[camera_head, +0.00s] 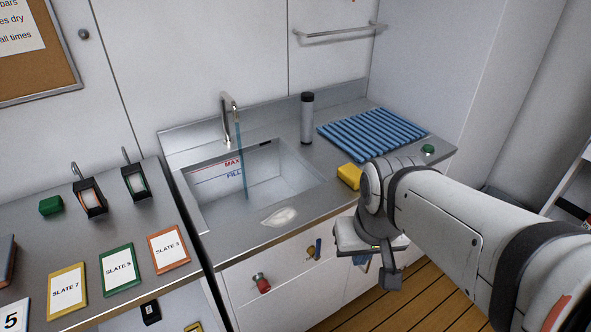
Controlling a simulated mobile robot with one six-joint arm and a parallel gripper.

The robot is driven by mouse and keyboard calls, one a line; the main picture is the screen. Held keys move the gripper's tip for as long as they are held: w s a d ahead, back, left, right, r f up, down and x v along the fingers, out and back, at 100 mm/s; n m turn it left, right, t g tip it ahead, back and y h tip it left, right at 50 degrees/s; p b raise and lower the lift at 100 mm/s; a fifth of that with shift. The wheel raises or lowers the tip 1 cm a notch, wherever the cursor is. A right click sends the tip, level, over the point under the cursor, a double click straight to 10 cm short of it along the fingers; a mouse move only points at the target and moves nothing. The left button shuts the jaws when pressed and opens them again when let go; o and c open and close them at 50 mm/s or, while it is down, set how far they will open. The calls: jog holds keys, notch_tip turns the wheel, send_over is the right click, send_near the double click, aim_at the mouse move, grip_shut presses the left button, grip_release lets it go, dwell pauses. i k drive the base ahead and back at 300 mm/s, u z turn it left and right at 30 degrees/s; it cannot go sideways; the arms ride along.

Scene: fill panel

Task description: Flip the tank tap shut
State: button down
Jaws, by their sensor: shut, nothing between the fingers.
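A brass tap (311,253) with a blue lever (318,246) is on the white cabinet front below the sink. The lever looks roughly upright. A red knob (263,284) sits on the same front, further left. Above, a steel spout (229,112) sends a thin blue stream (242,165) into the sink (275,180), whose back wall has MAX and FILL marks. My gripper (388,280) is shut and empty, right of the brass tap and apart from it in the picture. Its fingertips are partly hidden. I cannot tell which fitting is the tank tap.
A bench with slates (119,270) is at left. Open wooden floor (390,308) lies below my gripper.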

aim_at(316, 257)
jog(key=z, duration=1.1)
jog(key=k, duration=1.2)
jog(key=u, duration=0.7)
jog(key=i, duration=1)
jog(key=u, duration=0.1)
